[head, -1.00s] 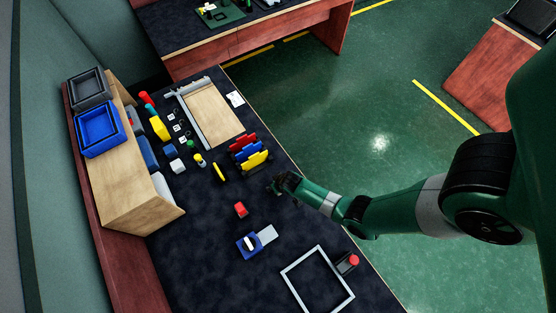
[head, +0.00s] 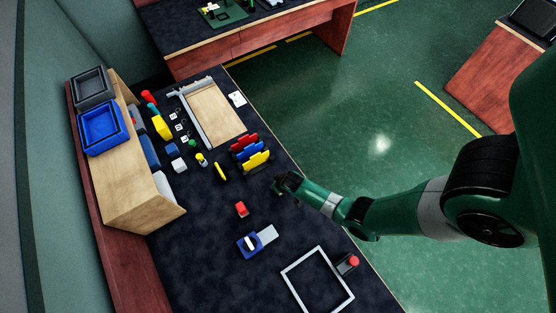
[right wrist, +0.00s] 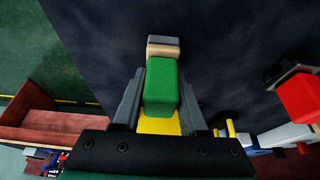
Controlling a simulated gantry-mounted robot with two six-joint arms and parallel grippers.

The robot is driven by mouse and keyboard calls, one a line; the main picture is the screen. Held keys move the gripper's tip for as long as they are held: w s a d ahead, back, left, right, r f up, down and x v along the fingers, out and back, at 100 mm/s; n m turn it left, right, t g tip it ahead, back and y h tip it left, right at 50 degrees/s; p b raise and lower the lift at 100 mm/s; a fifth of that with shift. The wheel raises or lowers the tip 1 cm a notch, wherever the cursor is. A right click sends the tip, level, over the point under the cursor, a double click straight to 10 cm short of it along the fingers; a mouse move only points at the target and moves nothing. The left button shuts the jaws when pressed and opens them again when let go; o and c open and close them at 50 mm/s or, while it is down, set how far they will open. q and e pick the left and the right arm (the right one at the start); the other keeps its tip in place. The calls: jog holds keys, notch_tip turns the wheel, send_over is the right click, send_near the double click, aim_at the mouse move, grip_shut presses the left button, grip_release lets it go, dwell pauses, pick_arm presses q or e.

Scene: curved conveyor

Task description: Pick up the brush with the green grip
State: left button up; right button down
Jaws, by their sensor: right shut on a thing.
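The brush with the green grip (right wrist: 162,88) is in the right wrist view, between the two grey fingers. It has a beige band and a grey end beyond the green part. A yellow part (right wrist: 160,124) shows just below the green, nearer the palm. My right gripper (head: 285,182) is shut on the brush over the right edge area of the dark table in the head view. The brush is too small and dark to make out there. My left gripper is not in view.
The colored rack (head: 251,153) stands left of my right gripper on the dark table. A red block (head: 241,209), a blue item (head: 249,244) and a grey square frame (head: 317,281) lie below. Bare table shows between them. A wooden shelf (head: 137,190) stands at left.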

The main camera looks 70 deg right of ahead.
jog(key=r+p, duration=0.1)
jog(key=r, duration=0.1)
jog(key=s+r+p, duration=0.1)
jog(key=r+p, duration=0.1)
jog(key=r, duration=0.1)
jog(key=shift+d, duration=0.1)
jog(key=s+d+r+p, duration=0.1)
jog(key=s+r+p, duration=0.5)
jog(key=s, duration=0.7)
jog(key=shift+r, duration=0.9)
jog(key=shift+d, duration=0.1)
